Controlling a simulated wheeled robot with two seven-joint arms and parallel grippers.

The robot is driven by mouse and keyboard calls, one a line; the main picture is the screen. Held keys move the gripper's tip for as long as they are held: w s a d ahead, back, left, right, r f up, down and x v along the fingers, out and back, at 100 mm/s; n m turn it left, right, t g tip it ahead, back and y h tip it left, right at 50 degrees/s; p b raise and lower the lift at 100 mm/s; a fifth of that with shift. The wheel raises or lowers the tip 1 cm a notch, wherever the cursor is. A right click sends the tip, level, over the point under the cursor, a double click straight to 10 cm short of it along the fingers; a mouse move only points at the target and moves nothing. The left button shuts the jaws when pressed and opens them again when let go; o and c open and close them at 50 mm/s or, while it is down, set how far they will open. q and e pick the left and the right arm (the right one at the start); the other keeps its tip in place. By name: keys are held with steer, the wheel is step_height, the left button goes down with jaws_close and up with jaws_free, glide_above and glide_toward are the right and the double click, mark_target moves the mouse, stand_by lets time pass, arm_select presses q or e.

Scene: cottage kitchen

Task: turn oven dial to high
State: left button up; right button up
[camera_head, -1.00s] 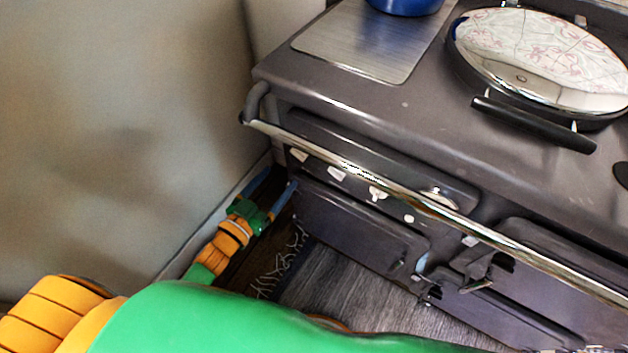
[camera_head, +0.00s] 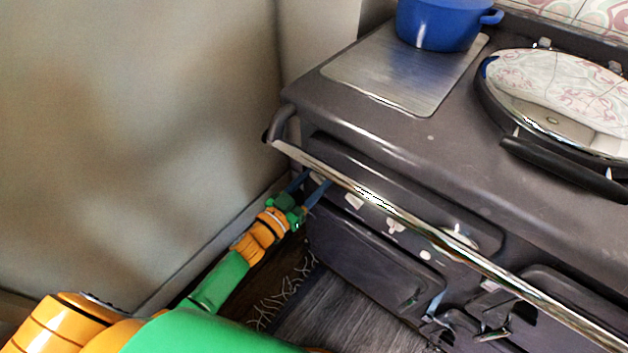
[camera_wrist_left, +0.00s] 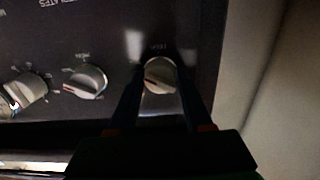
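The oven's front panel carries a row of pale dials, one of them a dial (camera_head: 354,200) beneath the chrome rail. My left gripper (camera_head: 319,178) is at the panel's left end, its blue fingers apart. In the left wrist view, the left gripper (camera_wrist_left: 160,68) has one dark finger on each side of the end dial (camera_wrist_left: 160,78). The fingers are very close to that dial's sides; I cannot tell whether they touch. A second dial (camera_wrist_left: 87,82) and a third dial (camera_wrist_left: 25,89) sit to its left with markings too blurred to read. My right gripper is not in view.
The chrome rail (camera_head: 400,213) runs along the oven front, just above the dials. A plain wall (camera_head: 150,120) stands close on the left. A blue pot (camera_head: 440,25) and a round chrome lid (camera_head: 565,100) are on top of the stove.

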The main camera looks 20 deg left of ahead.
arm_select(q)
jaws_close()
steer(key=m+b, duration=0.1)
steer(key=m, duration=1)
steer(key=shift+a+m, duration=0.1)
steer(key=shift+m, duration=0.5)
steer(key=o, duration=0.9)
jaws_free()
steer(key=shift+c, duration=0.2)
